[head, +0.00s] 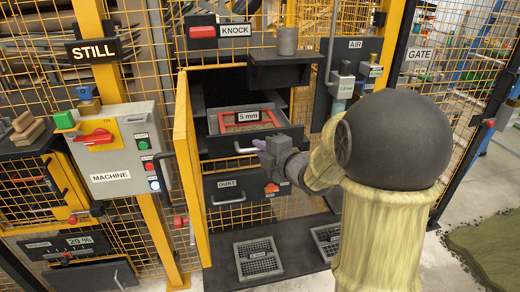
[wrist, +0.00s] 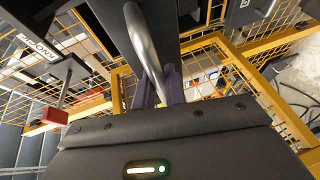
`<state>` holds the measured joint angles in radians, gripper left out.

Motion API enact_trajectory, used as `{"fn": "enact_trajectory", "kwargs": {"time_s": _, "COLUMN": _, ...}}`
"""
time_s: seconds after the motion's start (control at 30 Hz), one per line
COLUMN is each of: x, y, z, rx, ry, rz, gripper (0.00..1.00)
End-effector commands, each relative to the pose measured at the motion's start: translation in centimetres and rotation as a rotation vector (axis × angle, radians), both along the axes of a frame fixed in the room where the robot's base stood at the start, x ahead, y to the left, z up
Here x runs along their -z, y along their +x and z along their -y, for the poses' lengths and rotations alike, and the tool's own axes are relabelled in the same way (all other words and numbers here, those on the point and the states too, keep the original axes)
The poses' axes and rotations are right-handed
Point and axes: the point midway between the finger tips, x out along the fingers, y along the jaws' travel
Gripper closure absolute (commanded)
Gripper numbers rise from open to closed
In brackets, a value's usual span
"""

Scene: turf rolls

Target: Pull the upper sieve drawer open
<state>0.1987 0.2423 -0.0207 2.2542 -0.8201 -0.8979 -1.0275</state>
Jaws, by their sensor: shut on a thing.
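The upper sieve drawer (head: 222,147) has a dark front and a pale bar handle (head: 244,149). It stands at least partly out, with a red-framed sieve (head: 214,124) labelled "5 mm" showing inside. My gripper (head: 261,145) is at the handle, in front of the drawer. In the wrist view, the curved metal handle (wrist: 143,40) runs down between the two fingers of my gripper (wrist: 159,88), which are shut on it. My wrist hides the right part of the drawer front.
Below is a drawer labelled "DUST" (head: 228,184) with its own handle. A yellow-framed mesh door (head: 187,160) stands open on the left. A shelf (head: 283,72) with a grey cup (head: 287,41) juts out above. Sieve plates (head: 258,257) lie on the low ledge.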

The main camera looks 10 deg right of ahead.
Motion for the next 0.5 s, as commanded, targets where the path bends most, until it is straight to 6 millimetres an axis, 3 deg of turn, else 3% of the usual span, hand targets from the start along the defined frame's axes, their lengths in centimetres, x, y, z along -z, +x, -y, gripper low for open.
{"fn": "enact_trajectory", "kwargs": {"time_s": 0.27, "x": 0.18, "y": -0.04, "z": 0.21, "rx": 0.005, "ry": -0.001, "rz": -0.005, "gripper": 1.0}}
{"fn": "enact_trajectory", "kwargs": {"time_s": 0.3, "x": 0.18, "y": -0.04, "z": 0.21, "rx": 0.005, "ry": -0.001, "rz": -0.005, "gripper": 0.84}}
{"fn": "enact_trajectory", "kwargs": {"time_s": 0.4, "x": 0.15, "y": -0.03, "z": 0.16, "rx": 0.003, "ry": -0.001, "rz": -0.004, "gripper": 0.66}}
{"fn": "enact_trajectory", "kwargs": {"time_s": 0.5, "x": 0.1, "y": -0.02, "z": 0.11, "rx": 0.002, "ry": 0.0, "rz": -0.002, "gripper": 0.66}}
